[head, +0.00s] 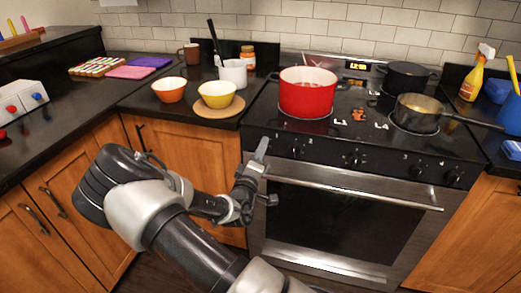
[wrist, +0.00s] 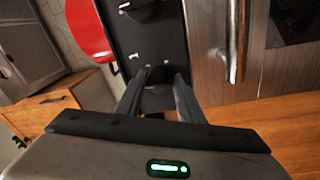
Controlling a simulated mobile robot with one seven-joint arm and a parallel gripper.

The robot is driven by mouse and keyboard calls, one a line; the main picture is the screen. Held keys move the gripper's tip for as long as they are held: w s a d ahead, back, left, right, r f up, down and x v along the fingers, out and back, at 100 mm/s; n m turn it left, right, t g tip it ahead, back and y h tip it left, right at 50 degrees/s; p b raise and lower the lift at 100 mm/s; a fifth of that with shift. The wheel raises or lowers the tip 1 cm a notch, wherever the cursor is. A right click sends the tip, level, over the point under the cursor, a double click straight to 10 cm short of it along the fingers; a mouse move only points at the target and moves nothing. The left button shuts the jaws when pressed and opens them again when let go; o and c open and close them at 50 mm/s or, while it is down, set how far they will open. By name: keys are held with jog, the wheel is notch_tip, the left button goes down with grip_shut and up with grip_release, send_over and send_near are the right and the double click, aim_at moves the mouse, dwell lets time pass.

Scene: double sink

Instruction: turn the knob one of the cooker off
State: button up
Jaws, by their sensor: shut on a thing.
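The cooker (head: 350,150) has a black front panel with numbered knobs above a steel oven door. My gripper (head: 262,150) reaches up to the left end of that panel. In the wrist view its two fingers (wrist: 161,80) are closed around knob one (wrist: 160,73), a small dark knob. In the head view my fingers largely hide knob one, and its exact angle cannot be told. Knob two (head: 295,151) is just to the right; it also shows at the top of the wrist view (wrist: 140,8).
The oven door handle (head: 355,192) runs close to the right of my gripper. A red pot (head: 307,93) stands on the left of the hob, and a pan (head: 418,114) with a long handle on the right. Bowls and a white mug (head: 233,74) stand on the left counter.

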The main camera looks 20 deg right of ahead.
jog(key=shift+f+n, duration=0.1)
jog(key=shift+n, duration=1.1)
jog(key=o, duration=1)
jog(key=shift+o, duration=0.2)
jog(key=p+v, duration=0.1)
jog(key=v, duration=1.6)
jog(key=shift+s+p, duration=0.3)
jog(key=shift+p, duration=0.1)
jog(key=shift+a, duration=0.1)
